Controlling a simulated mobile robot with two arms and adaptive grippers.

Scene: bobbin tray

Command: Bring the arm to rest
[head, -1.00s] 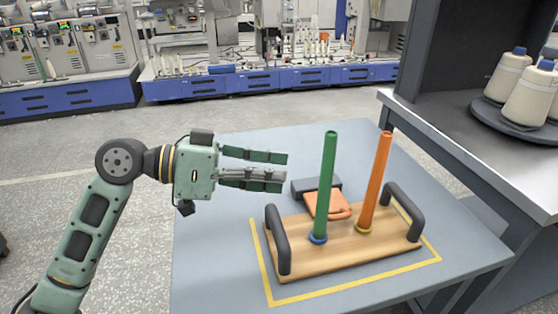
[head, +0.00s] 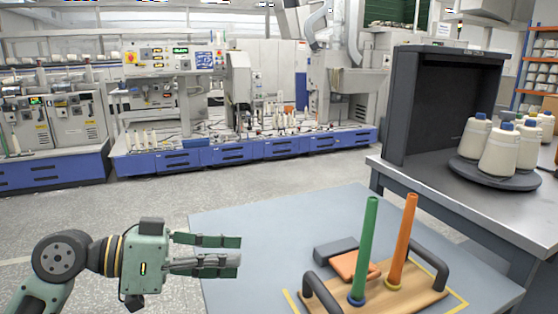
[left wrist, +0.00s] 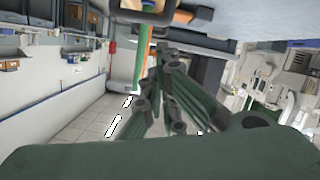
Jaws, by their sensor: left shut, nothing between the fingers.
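My left gripper (head: 240,251) is in the lower left of the head view, its fingers pointing right over the near left part of the table. The fingers are shut with nothing between them. It is apart from the wooden tray (head: 425,299), which stands to its right with dark handles at both ends. In the left wrist view my gripper's fingers (left wrist: 168,92) show close up, with the room behind. My right gripper is in no view.
The green rod (head: 365,250) and the orange rod (head: 402,240) stand upright on the tray. An orange piece (head: 352,266) and a dark block (head: 335,249) lie behind them. The blue-grey table (head: 265,225) is clear at the left. White thread cones (head: 500,150) stand on the right bench.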

